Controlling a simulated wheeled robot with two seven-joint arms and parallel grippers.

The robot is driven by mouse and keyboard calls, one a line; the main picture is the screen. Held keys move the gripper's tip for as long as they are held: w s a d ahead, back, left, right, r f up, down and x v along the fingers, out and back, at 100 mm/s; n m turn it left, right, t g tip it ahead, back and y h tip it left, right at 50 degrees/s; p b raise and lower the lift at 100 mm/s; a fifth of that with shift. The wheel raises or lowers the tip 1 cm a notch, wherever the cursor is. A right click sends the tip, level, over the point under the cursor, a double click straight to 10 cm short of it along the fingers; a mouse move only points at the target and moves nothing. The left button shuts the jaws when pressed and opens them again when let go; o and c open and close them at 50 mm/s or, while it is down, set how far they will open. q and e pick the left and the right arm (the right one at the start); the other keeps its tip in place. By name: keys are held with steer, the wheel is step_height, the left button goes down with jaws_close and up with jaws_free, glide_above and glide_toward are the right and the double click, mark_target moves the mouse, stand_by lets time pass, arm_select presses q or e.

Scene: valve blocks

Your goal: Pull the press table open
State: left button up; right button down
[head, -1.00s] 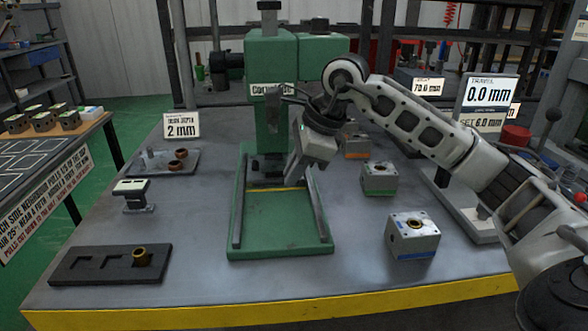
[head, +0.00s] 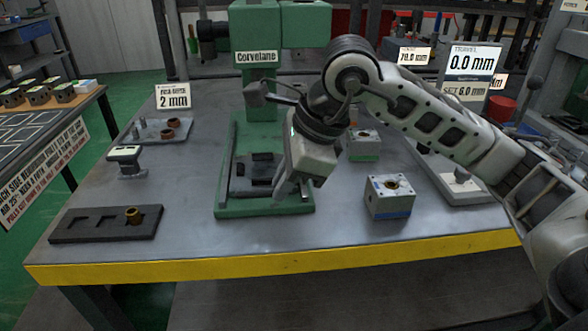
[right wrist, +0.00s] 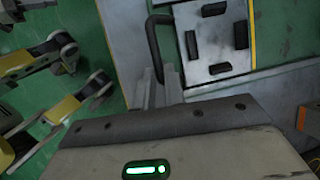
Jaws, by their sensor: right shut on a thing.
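The green press (head: 255,50) stands at the back of the workbench, with a green base (head: 265,208) reaching forward. Its press table (head: 250,178), a plate with several dark blocks, lies between the rails at the front part of the base. In the right wrist view the press table (right wrist: 203,68) is a light plate with a dark bar handle (right wrist: 152,38) along its edge. My right gripper (head: 284,192) is at the table's front right, shut on the handle; its fingers (right wrist: 158,88) also show in the right wrist view. The gripper body hides part of the table. My left gripper is not in view.
A blue-based block (head: 390,196) and a green-based block (head: 363,145) stand right of the press. A dark slotted tray (head: 105,224) with a brass ring lies front left. A small gauge stand (head: 127,158) is behind it. The yellow bench edge (head: 270,267) is in front.

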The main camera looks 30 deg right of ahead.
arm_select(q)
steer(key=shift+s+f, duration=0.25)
arm_select(e)
steer(key=c, duration=1.5)
jaws_free()
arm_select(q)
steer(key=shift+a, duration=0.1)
